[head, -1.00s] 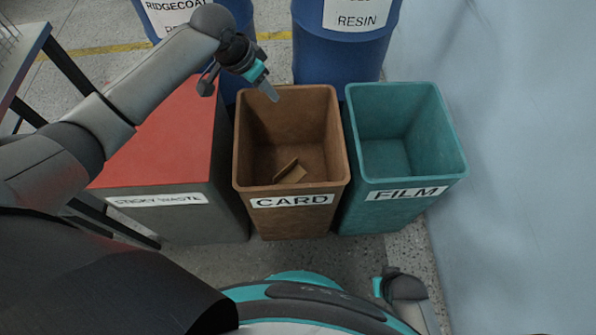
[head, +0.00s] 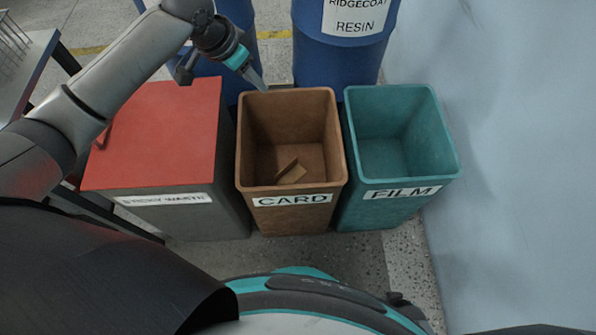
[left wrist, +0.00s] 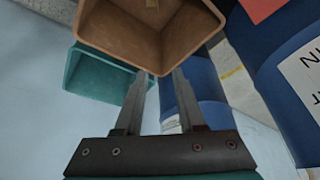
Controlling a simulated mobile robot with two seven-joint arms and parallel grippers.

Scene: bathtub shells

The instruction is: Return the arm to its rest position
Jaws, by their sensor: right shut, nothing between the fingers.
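My left arm reaches in from the left in the head view. Its left gripper (head: 258,82) hangs near the back left rim of the brown CARD bin (head: 291,200). In the left wrist view my left gripper (left wrist: 156,82) has its two fingers apart with nothing between them. The CARD bin (left wrist: 135,45) shows beyond the fingertips there. A small dark part of what seems to be my right arm shows at the bottom right of the head view. The right gripper's fingers are not visible.
The red-topped sticky waste bin (head: 165,140) stands left of the CARD bin, and the teal FILM bin (head: 400,195) stands right. Blue drums (head: 340,60) stand behind. A pale wall (head: 500,160) bounds the right side. A table (head: 38,60) is at the upper left.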

